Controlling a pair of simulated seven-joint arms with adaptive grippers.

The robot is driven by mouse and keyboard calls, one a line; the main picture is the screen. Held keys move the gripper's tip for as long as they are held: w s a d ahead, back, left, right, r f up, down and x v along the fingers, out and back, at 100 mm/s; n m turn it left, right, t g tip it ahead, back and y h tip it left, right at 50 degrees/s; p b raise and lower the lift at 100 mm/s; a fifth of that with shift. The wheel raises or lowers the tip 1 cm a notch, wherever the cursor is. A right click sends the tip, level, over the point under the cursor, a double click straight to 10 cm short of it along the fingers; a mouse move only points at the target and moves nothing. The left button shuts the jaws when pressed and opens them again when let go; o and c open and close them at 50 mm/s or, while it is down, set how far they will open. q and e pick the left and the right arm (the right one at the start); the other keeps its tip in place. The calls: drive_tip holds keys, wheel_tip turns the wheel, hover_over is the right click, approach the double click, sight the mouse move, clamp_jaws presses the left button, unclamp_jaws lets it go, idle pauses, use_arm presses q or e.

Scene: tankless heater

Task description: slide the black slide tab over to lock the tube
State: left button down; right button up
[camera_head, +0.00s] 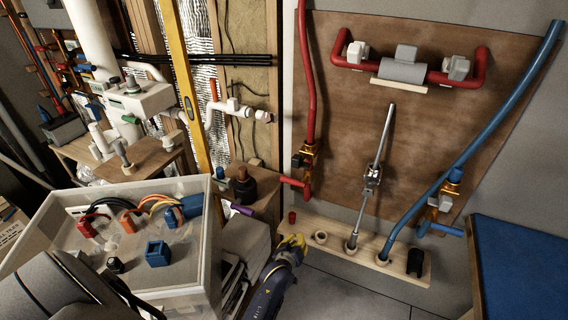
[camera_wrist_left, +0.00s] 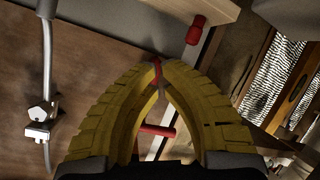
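My left gripper (camera_head: 290,243) has yellow ribbed fingers and hangs in front of the wooden shelf in the head view. In the left wrist view its fingertips (camera_wrist_left: 158,66) come together, with a thin red strip showing at the gap; I cannot tell whether they touch it. The tubes on the brown board are a red tube (camera_head: 308,80), a steel tube (camera_head: 362,213) with a metal fitting (camera_head: 372,177), and a blue tube (camera_head: 490,110). A brass fitting (camera_head: 309,150) with dark parts sits on the red tube. I cannot clearly make out the black slide tab. My right gripper is not in view.
The wooden shelf (camera_head: 343,250) below the board holds a red cap (camera_head: 292,216) and a black holder (camera_head: 416,263). A white crate (camera_head: 203,245) with wires and colored parts stands left of my gripper. A blue surface (camera_head: 525,275) is at right. The floor (camera_head: 350,300) between is clear.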

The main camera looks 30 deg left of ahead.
sight(297, 161)
use_arm(q)
drive_tip(key=a+r+n+t+y, duration=0.15)
drive_tip(key=a+r+n, duration=0.3)
drive_tip(key=r, duration=0.45)
drive_tip(key=a+r+n+t+y, duration=0.1)
drive_tip(key=a+r+n+y, duration=0.3)
drive_tip(key=r, duration=0.6)
drive_tip(key=a+r+n+t, duration=0.1)
drive_tip(key=a+r+n, duration=0.1)
drive_tip(key=r+n, duration=0.5)
drive_tip(key=r+x, duration=0.1)
drive_tip(key=x, duration=0.9)
drive_tip(key=shift+h, duration=0.25)
drive_tip(key=shift+s+d+r, duration=0.1)
drive_tip(key=shift+d+r, duration=0.05)
drive_tip(key=shift+d, duration=1.85)
